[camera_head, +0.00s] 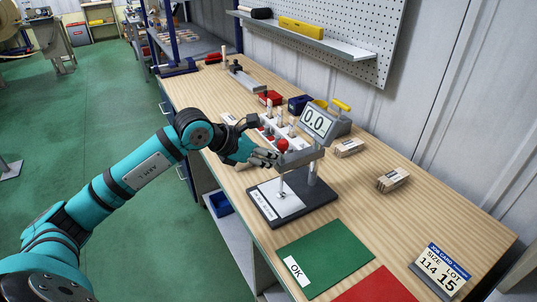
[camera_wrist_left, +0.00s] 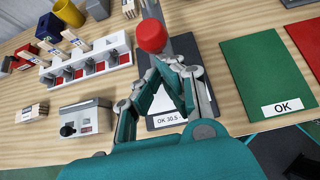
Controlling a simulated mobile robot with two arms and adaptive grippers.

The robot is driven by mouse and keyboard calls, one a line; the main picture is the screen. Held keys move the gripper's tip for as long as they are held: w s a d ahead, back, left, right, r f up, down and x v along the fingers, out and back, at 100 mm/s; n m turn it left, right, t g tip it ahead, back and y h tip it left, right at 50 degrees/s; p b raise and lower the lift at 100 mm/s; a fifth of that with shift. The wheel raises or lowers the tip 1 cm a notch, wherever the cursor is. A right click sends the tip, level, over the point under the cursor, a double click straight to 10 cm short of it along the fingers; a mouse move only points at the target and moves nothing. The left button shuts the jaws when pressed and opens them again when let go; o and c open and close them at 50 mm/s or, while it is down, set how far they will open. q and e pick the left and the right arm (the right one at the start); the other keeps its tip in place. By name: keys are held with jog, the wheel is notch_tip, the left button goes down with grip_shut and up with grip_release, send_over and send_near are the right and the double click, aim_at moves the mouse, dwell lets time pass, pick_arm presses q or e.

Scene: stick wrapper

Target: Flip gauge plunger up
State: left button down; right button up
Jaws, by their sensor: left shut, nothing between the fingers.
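The gauge stand has a dark base (camera_head: 325,194) with a light label plate on it. A grey arm (camera_head: 304,157) reaches over the base from a post, and a display (camera_head: 316,121) behind it reads 0.0. A red ball knob (camera_head: 283,145) sits at the arm's near end; it also shows in the left wrist view (camera_wrist_left: 151,36). My left gripper (camera_head: 276,157) is shut and empty, with its fingertips close beside and below the knob. In the left wrist view the fingertips (camera_wrist_left: 168,64) meet just below the knob in the picture; I cannot tell whether they touch it. My right gripper is out of view.
A white rack (camera_wrist_left: 85,66) with several slots stands beside the gauge. A green OK mat (camera_head: 325,258) and a red mat (camera_head: 377,286) lie at the near side. A pegboard wall (camera_head: 350,35) bounds the back.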

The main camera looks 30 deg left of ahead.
pick_arm(q)
notch_tip(320, 180, up, 5)
jog(key=shift+r+p, duration=0.15)
jog(key=shift+p, duration=0.2)
